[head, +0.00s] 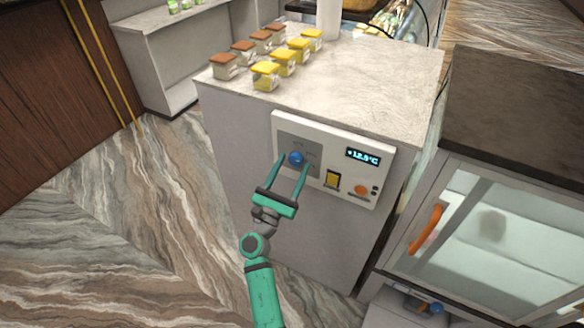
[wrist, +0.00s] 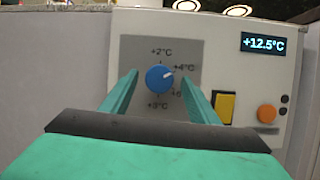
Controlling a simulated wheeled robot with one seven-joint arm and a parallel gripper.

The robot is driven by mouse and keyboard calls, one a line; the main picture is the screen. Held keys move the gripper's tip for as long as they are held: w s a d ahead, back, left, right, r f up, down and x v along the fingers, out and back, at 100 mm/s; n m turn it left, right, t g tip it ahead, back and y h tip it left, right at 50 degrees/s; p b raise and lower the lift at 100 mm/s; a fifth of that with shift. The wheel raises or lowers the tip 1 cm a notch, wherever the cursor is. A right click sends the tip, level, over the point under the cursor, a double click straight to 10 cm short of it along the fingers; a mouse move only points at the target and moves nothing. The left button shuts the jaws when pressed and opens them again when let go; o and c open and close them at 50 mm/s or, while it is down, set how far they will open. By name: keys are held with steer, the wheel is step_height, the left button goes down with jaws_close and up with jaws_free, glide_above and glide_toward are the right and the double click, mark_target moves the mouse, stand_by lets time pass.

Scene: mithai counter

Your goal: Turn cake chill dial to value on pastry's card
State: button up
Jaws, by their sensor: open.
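The blue dial (head: 296,158) sits on a grey plate (head: 291,139) at the left of a white control panel (head: 352,146) on the counter's side. In the wrist view the dial (wrist: 159,78) has a pale mark pointing up and right, towards the +4°C label (wrist: 184,68). A +2°C label (wrist: 162,51) is above and a +3°C label (wrist: 158,106) below; a label at lower right is partly hidden by a finger. My gripper (head: 291,160) is open, its teal fingers on either side of the dial with gaps visible. No pastry card is clearly visible.
A lit display (wrist: 263,45) reads +12.5°C. A yellow switch (wrist: 224,106) and an orange knob (wrist: 266,113) are right of the dial. Several lidded jars (head: 266,75) stand on the counter top (head: 370,80). A glass-fronted case (head: 480,225) with an orange handle is at right.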

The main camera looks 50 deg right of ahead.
steer(key=shift+w, duration=0.1)
steer(key=c, duration=1)
steer(key=shift+c, duration=0.2)
